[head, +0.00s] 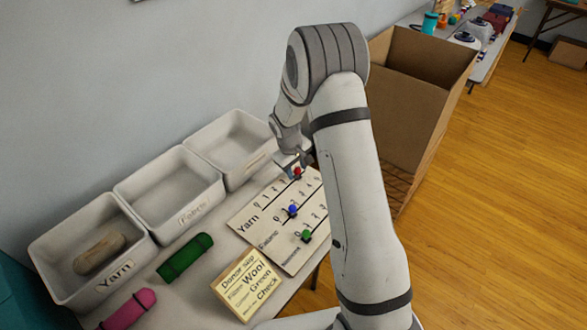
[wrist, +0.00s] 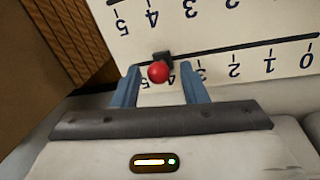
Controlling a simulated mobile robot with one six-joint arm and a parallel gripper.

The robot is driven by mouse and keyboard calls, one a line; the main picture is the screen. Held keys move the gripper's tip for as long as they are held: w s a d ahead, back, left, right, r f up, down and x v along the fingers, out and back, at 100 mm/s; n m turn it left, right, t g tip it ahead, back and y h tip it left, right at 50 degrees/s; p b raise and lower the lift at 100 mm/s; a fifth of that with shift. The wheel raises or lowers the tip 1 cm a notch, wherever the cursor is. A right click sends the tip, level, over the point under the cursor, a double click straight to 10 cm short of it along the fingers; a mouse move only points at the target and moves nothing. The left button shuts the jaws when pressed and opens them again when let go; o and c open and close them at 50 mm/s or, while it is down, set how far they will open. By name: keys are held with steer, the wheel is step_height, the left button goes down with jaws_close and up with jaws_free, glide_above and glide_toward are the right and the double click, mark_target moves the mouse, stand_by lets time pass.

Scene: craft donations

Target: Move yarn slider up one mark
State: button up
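The slider board (head: 262,226) lies on the table with three sliders. The yarn slider's red knob (head: 297,172) is at the far end of the Yarn row; it also shows in the wrist view (wrist: 158,73). Its dark base sits close to the 4 mark, though the exact mark is partly hidden by the knob. My gripper (wrist: 160,70) is open, with one blue-grey finger on each side of the red knob and visible gaps to both. In the head view my gripper (head: 289,162) is low over the board's far end.
The blue knob (head: 292,210) and green knob (head: 306,235) are on the other rows. A donor slip (head: 246,284), green roll (head: 185,258) and pink roll (head: 129,309) lie nearby. White bins (head: 192,207) line the wall; a cardboard box (head: 412,110) stands beyond my arm.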

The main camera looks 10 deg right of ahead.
steer(key=shift+o, duration=0.3)
step_height(320, 180, up, 8)
steer(key=a, duration=0.1)
steer(key=shift+s+a+f+b, duration=0.2)
steer(key=shift+s+b, duration=0.1)
steer(key=shift+s, duration=0.05)
steer(key=s+d+r+m, duration=0.2)
steer(key=s+r+m, duration=0.1)
steer(key=s+r, duration=1)
steer(key=s+r+m+t+y, duration=0.1)
steer(key=s+r, duration=0.3)
steer(key=s, duration=1.3)
steer(key=shift+d+m+t+y, duration=0.35)
steer(key=shift+m+y, duration=0.15)
steer(key=shift+m, duration=0.4)
